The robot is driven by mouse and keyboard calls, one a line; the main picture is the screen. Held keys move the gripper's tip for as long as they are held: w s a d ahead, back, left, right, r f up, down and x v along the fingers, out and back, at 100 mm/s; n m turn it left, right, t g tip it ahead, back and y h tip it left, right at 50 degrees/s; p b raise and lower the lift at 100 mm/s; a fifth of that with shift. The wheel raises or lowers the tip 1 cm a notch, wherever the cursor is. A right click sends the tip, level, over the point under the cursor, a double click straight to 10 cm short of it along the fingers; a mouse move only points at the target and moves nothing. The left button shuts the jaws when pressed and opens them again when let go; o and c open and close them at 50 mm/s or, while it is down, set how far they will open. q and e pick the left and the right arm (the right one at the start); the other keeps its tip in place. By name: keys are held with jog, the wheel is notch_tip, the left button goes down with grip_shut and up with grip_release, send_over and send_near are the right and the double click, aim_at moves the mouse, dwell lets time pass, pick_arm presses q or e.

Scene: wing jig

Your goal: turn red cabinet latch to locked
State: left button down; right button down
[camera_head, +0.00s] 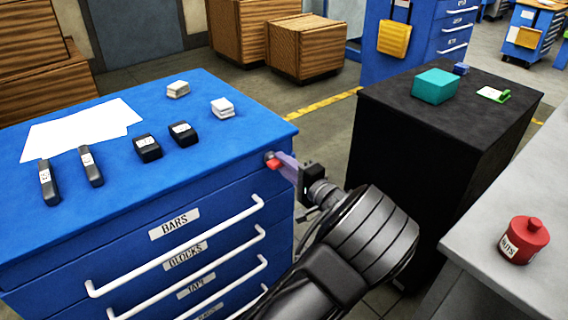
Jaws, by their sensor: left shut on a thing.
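The red latch (273,163) is on the upper right corner of the front of the blue cabinet (215,190), just under the top edge. My left gripper (283,164) reaches up to it from the lower right and is shut on it. The fingers cover part of the latch, so its exact angle cannot be told. My right gripper is not in view.
The blue cabinet has drawers with white handles (190,245); papers (80,128) and small black and white blocks lie on top. A black cabinet (410,160) stands to the right. A grey table (480,245) with a red canister (524,242) is at the lower right.

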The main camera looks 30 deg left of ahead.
pick_arm(q)
jog(key=c, duration=1.4)
grip_release()
jog(key=v, duration=0.7)
jog(key=shift+d, duration=0.4)
jog(key=shift+s, duration=0.1)
